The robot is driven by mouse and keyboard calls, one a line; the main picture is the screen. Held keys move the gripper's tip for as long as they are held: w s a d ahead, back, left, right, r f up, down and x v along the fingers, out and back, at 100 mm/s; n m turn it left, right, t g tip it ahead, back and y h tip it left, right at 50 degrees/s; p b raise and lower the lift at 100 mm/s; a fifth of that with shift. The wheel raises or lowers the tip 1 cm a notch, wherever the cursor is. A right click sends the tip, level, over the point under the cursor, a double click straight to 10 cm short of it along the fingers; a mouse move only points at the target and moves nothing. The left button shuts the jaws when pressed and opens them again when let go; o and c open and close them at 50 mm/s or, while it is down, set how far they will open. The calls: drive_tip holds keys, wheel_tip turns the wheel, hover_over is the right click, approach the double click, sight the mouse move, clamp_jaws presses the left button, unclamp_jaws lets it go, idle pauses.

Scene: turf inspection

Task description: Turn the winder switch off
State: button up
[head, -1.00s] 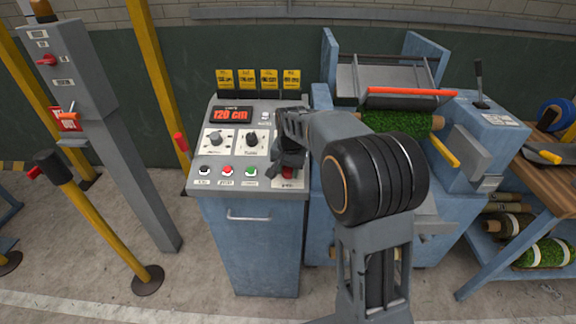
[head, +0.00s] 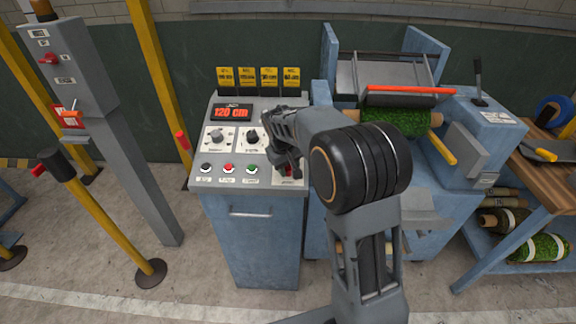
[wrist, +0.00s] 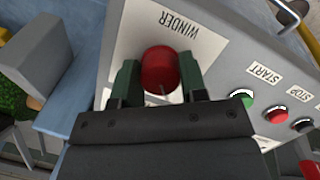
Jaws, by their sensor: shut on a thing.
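The winder switch is a red round knob (wrist: 160,70) on a pale plate marked WINDER, seen in the wrist view. My gripper (wrist: 158,82) has one dark green finger on each side of the knob and is shut on it. In the head view my gripper (head: 286,166) is at the lower right corner of the grey control panel (head: 200,182) and hides most of the knob. A thin light mark shows on the knob's lower side. Which setting it points to cannot be read.
Green START (wrist: 240,97) and red STOP (wrist: 276,113) buttons sit close beside the WINDER plate. Two dials, a red display reading 120 cm (head: 231,113) and yellow tags (head: 259,77) are farther back. A turf roll (head: 395,123) lies on the machine at right.

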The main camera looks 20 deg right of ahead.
drive_tip(key=shift+r+n, duration=0.1)
drive_tip(key=shift+n, duration=0.5)
drive_tip(key=o, duration=0.9)
drive_tip(key=v, duration=1.3)
drive_tip(key=shift+a+r, duration=0.2)
drive_tip(key=shift+r, duration=0.15)
